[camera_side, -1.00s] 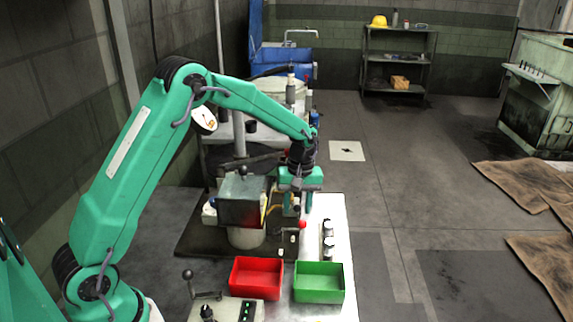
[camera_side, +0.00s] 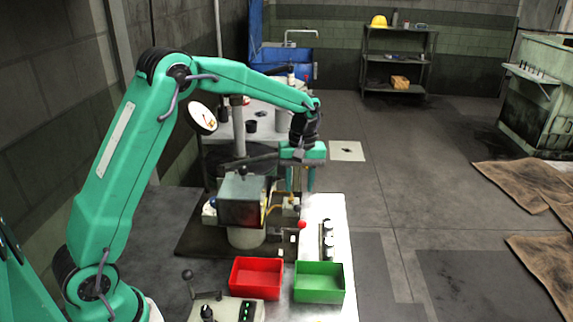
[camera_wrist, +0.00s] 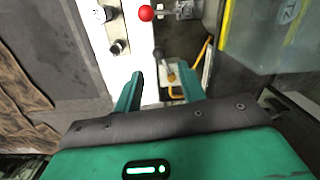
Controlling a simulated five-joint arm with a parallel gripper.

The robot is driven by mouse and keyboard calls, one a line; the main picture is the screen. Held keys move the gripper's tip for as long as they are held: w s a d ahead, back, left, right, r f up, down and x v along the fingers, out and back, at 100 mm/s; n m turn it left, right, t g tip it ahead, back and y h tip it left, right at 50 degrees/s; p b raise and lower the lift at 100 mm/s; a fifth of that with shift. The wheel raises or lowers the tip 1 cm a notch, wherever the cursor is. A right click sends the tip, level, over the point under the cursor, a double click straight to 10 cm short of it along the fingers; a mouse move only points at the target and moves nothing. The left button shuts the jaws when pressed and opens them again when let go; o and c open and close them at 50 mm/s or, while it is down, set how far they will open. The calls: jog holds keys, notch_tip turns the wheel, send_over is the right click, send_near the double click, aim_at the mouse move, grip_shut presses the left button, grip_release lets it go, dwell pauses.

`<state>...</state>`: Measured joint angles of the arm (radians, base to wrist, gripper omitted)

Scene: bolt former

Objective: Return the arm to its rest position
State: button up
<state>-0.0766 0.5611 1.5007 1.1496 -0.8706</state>
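My gripper (camera_side: 300,188) hangs from the green arm, pointing down above the right side of the bolt former (camera_side: 242,200), clear of both bins. In the wrist view my gripper (camera_wrist: 161,72) has its two green fingers apart, with no held part visible between them. A dark-knobbed lever (camera_wrist: 159,56) shows beyond the fingertips. A red-knobbed lever (camera_side: 302,225) stands below my gripper in the side view, and its red ball (camera_wrist: 146,13) shows at the top of the wrist view.
A red bin (camera_side: 256,259) and a green bin (camera_side: 319,266) stand side by side in front. A control box with a lever (camera_side: 225,311) is at the front edge. A pale bench strip (camera_side: 340,240) lies right of the machine. The floor to the right is largely open.

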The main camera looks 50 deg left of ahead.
jog(key=shift+r, duration=0.35)
jog(key=shift+s+d+r, duration=0.1)
jog(key=shift+s+r, duration=0.2)
jog(key=shift+r, duration=0.25)
jog(key=s+d+r+m+t, duration=0.1)
jog(key=s+r+m+t, duration=0.15)
jog(key=s+r, duration=0.4)
jog(key=s+d+r+m+t, duration=0.1)
jog(key=s+m, duration=0.3)
jog(key=s, duration=0.6)
jog(key=s+d+r+m+t, duration=0.1)
jog(key=s+r+m+t, duration=0.2)
jog(key=s, duration=0.8)
jog(key=shift+d+m, duration=0.35)
jog(key=shift+m, duration=0.3)
